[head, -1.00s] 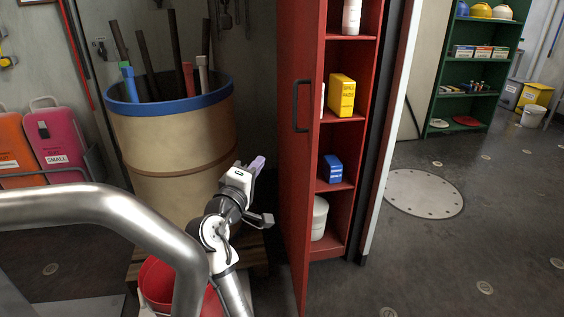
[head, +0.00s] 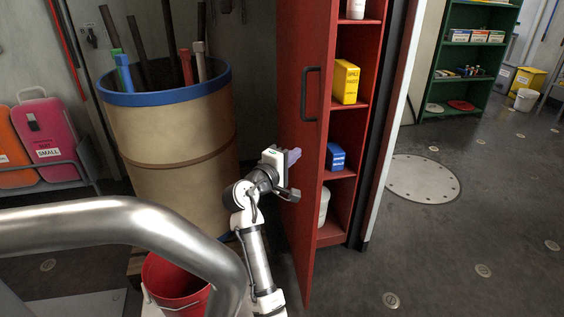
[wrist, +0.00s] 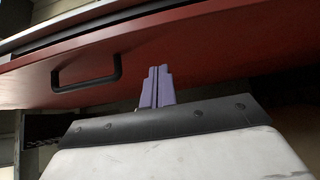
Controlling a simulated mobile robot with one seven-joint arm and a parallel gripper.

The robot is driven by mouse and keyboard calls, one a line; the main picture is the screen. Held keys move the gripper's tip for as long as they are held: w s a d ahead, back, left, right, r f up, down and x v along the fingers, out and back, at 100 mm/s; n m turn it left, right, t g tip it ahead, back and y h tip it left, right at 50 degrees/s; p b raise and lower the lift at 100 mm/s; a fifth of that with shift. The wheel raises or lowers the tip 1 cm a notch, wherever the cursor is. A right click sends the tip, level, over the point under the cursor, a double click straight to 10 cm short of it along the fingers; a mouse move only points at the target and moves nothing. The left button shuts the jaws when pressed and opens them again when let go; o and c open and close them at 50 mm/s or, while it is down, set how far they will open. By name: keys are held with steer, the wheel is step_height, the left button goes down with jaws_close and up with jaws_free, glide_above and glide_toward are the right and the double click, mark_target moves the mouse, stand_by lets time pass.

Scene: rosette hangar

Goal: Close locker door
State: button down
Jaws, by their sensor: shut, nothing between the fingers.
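The red locker (head: 342,189) stands open right of centre in the head view, its shelves in sight. Its red door (head: 299,176) is swung out toward me, with a dark bar handle (head: 311,94) on its outer face. My gripper (head: 294,156) is on the left, outer side of the door, below the handle. In the wrist view its purple fingers (wrist: 157,86) are together and empty, pointing at the red door panel (wrist: 205,50). The handle (wrist: 87,72) is to their left there. I cannot tell whether the fingertips touch the door.
A large tan barrel (head: 170,135) with pipes stands left of the door, and a red bucket (head: 177,283) is below it. Locker shelves hold a yellow box (head: 345,81) and a blue box (head: 336,156). Floor to the right is clear around a round plate (head: 423,179).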

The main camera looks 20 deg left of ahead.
mark_target(317, 147)
steer(key=shift+w+d+p, duration=0.25)
steer(key=shift+w+d, duration=0.45)
steer(key=shift+d, duration=0.25)
steer(key=shift+w+d+p, duration=0.25)
steer(key=shift+w+d, duration=0.4)
steer(key=shift+d, duration=0.25)
steer(key=shift+d, duration=0.1)
